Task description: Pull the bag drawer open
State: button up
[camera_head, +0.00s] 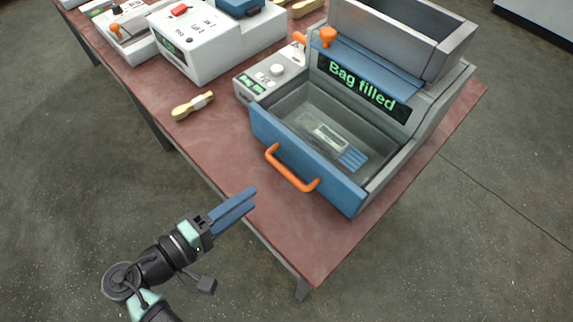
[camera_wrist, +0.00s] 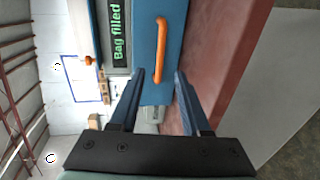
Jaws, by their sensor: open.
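The bag drawer (camera_head: 310,160) is a blue-fronted tray at the front of a grey machine, and it stands pulled out. A clear bag (camera_head: 330,138) with a pale label lies inside it. Its orange handle (camera_head: 292,170) is on the blue front, and it also shows in the wrist view (camera_wrist: 160,50). A display above the drawer reads "Bag filled" (camera_head: 362,84). My gripper (camera_head: 252,198) has blue fingers and is off to the lower left of the handle, apart from it. In the wrist view the fingers (camera_wrist: 160,78) are spread with nothing between them, and the handle is ahead of them.
The machine stands on a reddish table (camera_head: 320,240), whose front edge is near my gripper. White machines (camera_head: 205,45) stand further back. The floor in front of the table is clear.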

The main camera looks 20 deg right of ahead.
aim_at(287, 172)
jog(key=x, duration=1.2)
jog(key=shift+a, duration=0.1)
grip_shut()
dwell(1.0)
